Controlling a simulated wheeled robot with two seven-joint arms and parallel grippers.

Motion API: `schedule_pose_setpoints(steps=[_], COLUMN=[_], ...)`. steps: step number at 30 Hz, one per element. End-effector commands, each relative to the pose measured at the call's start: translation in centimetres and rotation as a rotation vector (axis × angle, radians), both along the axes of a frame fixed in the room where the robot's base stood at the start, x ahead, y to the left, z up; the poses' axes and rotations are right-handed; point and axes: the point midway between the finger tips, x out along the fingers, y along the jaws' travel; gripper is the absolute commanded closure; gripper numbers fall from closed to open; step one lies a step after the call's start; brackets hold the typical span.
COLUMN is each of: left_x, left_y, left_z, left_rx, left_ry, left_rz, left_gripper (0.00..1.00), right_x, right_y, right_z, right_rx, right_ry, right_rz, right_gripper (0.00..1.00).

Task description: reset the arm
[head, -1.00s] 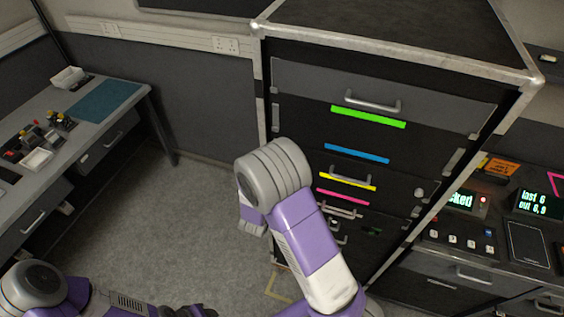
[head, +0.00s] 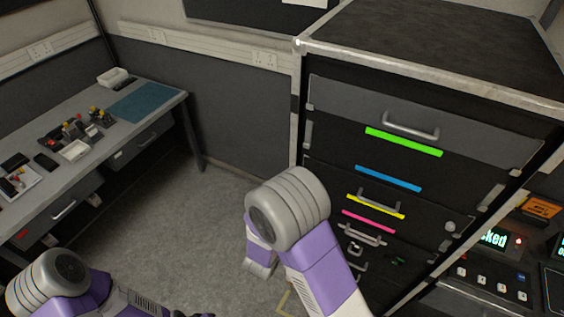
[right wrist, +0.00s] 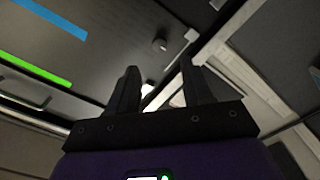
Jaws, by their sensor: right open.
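My right arm (head: 305,240), purple and grey, reaches up from the bottom middle of the head view, bent in front of the dark drawer cabinet. Its gripper is hidden in that view. In the right wrist view my right gripper (right wrist: 157,85) shows two dark fingers apart with nothing between them. The cabinet front and its green strip (right wrist: 35,68) and blue strip (right wrist: 52,18) lie beyond the fingers. My left arm (head: 60,285) shows at the bottom left of the head view; its gripper cannot be made out.
The drawer cabinet (head: 330,130) stands close beyond my right arm, with handles sticking out. A workbench (head: 165,105) with small parts and a teal mat (head: 146,102) is at the left. Lit panels (head: 495,240) are at the right. Grey floor (head: 205,215) is open between bench and cabinet.

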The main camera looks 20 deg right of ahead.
Motion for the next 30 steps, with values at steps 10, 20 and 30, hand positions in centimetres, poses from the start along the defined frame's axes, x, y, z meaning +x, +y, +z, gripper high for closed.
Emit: schedule_pose_setpoints(steps=[10,20,30], left_x=[0.0,0.0,0.0], left_y=[0.0,0.0,0.0], left_z=[-1.5,-6.9,-10.9], left_rx=[0.0,0.0,0.0], left_ry=[0.0,0.0,0.0], left_rz=[0.0,0.0,0.0], left_gripper=[0.57,0.57,0.57], right_x=[0.9,-3.6,-15.7], right_y=[0.0,5.4,13.2], right_z=[-5.9,-29.4,-39.6], right_rx=[0.15,0.93,1.552], right_ry=[0.064,0.435,0.869], right_rz=[0.072,0.207,0.082], right_gripper=[0.5,0.5,0.5])
